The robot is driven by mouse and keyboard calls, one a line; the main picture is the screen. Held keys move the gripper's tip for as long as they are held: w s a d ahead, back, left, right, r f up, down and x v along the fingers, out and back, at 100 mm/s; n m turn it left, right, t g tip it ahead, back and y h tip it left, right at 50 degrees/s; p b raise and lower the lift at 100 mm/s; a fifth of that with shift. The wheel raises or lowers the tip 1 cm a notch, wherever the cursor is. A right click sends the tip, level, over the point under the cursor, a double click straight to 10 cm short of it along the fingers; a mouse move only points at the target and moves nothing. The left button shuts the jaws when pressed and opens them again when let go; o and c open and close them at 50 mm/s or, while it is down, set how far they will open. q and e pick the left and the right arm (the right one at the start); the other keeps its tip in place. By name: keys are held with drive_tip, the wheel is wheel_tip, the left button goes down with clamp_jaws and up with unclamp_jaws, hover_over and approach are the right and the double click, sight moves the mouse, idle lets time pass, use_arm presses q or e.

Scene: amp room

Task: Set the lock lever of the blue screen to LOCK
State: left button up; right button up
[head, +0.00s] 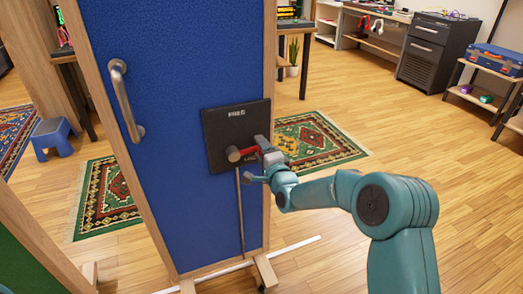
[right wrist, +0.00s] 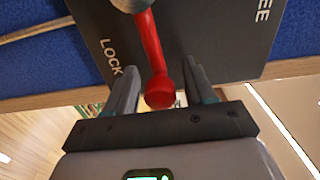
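The blue screen (head: 165,90) stands upright in a wooden frame. On it is a black plate (head: 222,128), marked FREE at its top in the head view; LOCK reads clearly in the right wrist view. The red lock lever (head: 247,151) points right from its round pivot (head: 233,154). In the right wrist view the lever (right wrist: 154,45) ends in a red knob (right wrist: 160,94), lying between the two labels. My right gripper (right wrist: 164,90) is open, its fingers on either side of the knob with gaps visible. It also shows in the head view (head: 266,150). My left gripper is not in view.
A metal handle (head: 125,100) sticks out at the screen's upper left. A thin rod (head: 240,215) runs down below the plate. Patterned rugs (head: 312,140), a blue stool (head: 53,137) and a dark cabinet (head: 435,50) stand behind. The wooden floor at right is clear.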

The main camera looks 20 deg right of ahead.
drive_tip(key=shift+s, duration=0.1)
drive_tip(key=s, duration=1.6)
drive_tip(key=shift+d, duration=0.3)
